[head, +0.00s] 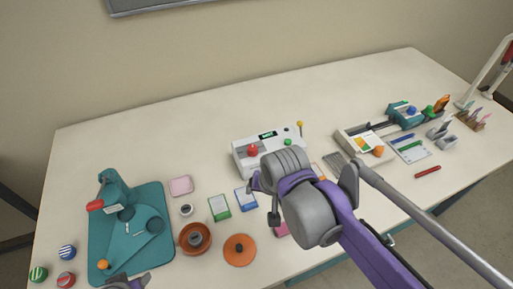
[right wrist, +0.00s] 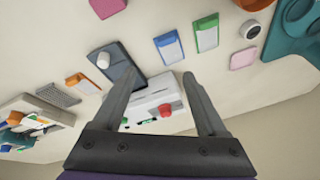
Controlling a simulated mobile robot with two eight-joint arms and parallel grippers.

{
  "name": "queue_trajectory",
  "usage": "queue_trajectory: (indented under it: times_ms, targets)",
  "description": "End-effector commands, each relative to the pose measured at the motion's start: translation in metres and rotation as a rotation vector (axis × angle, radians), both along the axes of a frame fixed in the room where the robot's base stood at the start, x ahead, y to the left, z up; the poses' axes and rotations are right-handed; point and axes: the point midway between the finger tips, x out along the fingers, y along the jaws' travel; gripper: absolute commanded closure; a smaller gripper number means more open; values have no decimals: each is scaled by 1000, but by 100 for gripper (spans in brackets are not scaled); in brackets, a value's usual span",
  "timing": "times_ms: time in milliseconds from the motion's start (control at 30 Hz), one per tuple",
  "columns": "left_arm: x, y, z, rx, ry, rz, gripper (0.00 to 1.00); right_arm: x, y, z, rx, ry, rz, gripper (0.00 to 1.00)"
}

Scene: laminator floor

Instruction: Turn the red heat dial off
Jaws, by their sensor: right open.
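The white laminator (head: 240,163) stands at the back middle of the table, with a red dial (head: 252,150) on its left part. It also has a small dark display (head: 268,135) and a green button (head: 288,142). My right gripper (head: 262,195) is in front of the laminator, partly hidden by my own wrist. In the right wrist view the right gripper (right wrist: 160,76) is open and empty. The red dial (right wrist: 165,110) shows between its fingers, apart from both. The dial's setting is too small to read. Part of my left gripper (head: 125,283) shows at the bottom left.
A teal mat (head: 155,260) with a teal machine lies at the left. Brown dishes, a green card (head: 220,207) and a blue card (head: 246,197) lie left of my right arm. A yellow-topped lever (head: 300,125) rises by the laminator. A tray (head: 350,141) is to the right.

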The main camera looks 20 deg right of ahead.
Motion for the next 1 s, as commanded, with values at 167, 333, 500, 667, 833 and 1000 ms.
queue_trajectory:
  times_ms: [167,333,500,667,833,1000]
  targets:
    - [-5,0,-16,0,10,0,50,66,-13,36,164,109,-515,25]
    - [-8,0,-27,0,16,0,50,121,-28,55,272,194,-1023,25]
    - [-11,0,-35,0,20,0,50,161,-42,62,325,243,-1460,25]
    - [-11,0,-38,0,22,0,50,179,-49,62,340,259,-1699,25]
    - [-12,0,-39,0,22,0,50,184,-52,56,343,259,-1773,25]
    - [-13,0,-43,0,24,0,50,183,-51,30,343,259,-1772,25]
